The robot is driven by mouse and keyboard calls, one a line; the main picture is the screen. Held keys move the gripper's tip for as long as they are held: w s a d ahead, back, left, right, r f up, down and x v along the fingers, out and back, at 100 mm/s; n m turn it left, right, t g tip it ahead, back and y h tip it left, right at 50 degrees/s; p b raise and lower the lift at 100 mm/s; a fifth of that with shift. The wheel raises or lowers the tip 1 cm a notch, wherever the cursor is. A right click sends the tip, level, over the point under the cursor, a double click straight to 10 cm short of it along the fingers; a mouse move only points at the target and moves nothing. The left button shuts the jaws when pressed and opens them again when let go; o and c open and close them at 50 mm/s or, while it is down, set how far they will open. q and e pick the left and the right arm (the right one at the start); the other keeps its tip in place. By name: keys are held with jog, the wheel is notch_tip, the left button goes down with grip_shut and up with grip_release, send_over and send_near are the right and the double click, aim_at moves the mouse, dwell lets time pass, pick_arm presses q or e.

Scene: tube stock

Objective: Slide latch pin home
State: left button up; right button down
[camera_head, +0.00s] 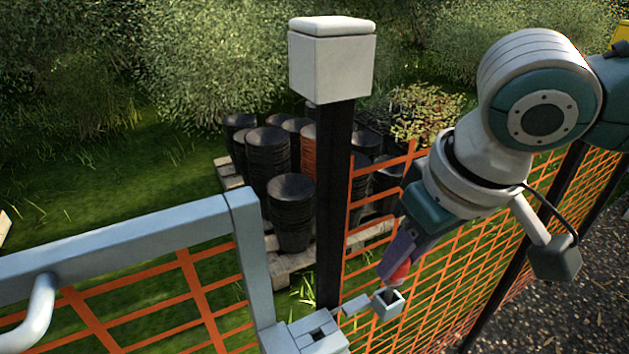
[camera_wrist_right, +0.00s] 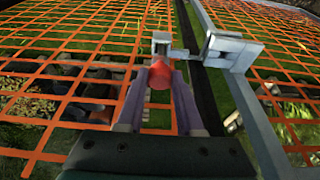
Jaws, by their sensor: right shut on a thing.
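My right gripper (camera_head: 394,270) is shut on a red knob (camera_head: 400,274), which also shows between the fingers in the right wrist view (camera_wrist_right: 159,75). Just below the knob is a small grey square socket piece (camera_head: 387,304), with a short grey bar (camera_head: 354,306) running left from it. A grey latch block (camera_head: 312,335) sits at the corner of the gate frame (camera_head: 247,240); it also shows in the right wrist view (camera_wrist_right: 222,47). A narrow gap lies between block and bar. How the pin sits inside is hidden. My left gripper is not in view.
A dark post (camera_head: 333,190) with a pale cap (camera_head: 332,60) stands behind the latch. Orange mesh (camera_head: 480,265) fills the fence on the right. Black pots (camera_head: 291,205) stand on a pallet behind. A grey curved handle (camera_head: 38,315) is at lower left.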

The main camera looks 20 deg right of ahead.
jog(key=shift+f+b, duration=0.4)
jog(key=shift+f, duration=1.1)
jog(key=shift+c, duration=2.3)
grip_release()
jog(key=p+v, duration=0.2)
jog(key=v, duration=0.8)
